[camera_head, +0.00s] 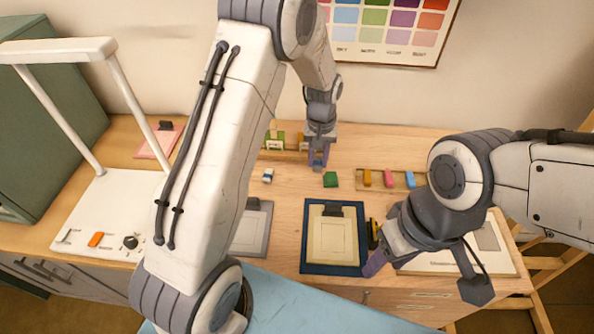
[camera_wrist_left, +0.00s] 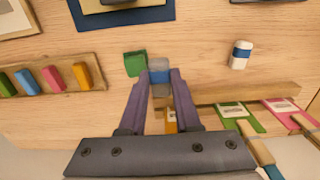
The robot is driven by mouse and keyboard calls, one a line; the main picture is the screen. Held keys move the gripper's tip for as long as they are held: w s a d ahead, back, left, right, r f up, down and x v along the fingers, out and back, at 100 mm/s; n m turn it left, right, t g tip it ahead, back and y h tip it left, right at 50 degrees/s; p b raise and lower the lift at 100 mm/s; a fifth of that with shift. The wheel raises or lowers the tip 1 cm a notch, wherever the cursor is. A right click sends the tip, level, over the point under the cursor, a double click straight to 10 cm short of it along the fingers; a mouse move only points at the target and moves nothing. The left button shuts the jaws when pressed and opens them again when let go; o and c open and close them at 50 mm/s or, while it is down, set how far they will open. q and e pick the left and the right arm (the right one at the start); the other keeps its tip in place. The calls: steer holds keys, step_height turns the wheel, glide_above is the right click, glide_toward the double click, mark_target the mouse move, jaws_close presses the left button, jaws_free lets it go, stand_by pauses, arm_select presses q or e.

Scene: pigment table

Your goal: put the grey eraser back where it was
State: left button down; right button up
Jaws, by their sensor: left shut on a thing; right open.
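My left gripper (camera_head: 318,158) reaches down near the back of the table. In the left wrist view, its purple fingers (camera_wrist_left: 159,78) are shut on a grey eraser (camera_wrist_left: 158,64) with a bluish band. I cannot tell whether the eraser touches the table. My right gripper (camera_head: 422,278) is open and empty, low over the front right of the table.
A white eraser with a blue band (camera_wrist_left: 240,55) lies apart on the table. A wooden tray (camera_wrist_left: 75,62) holds coloured blocks. A wooden rail (camera_wrist_left: 245,92) with coloured cards runs along the back. A dark-blue framed board (camera_head: 308,238) lies in front.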

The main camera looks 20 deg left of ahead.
arm_select(q)
steer(key=p, duration=0.1)
glide_above(298, 181)
step_height(298, 181, down, 3)
steer(key=shift+f, duration=0.1)
step_height(298, 181, down, 4)
steer(key=shift+r+p, duration=0.15)
steer(key=shift+p, duration=0.85)
steer(key=shift+f, duration=0.2)
steer(key=shift+f, duration=0.2)
steer(key=c, duration=0.6)
jaws_free()
steer(key=shift+r, duration=0.1)
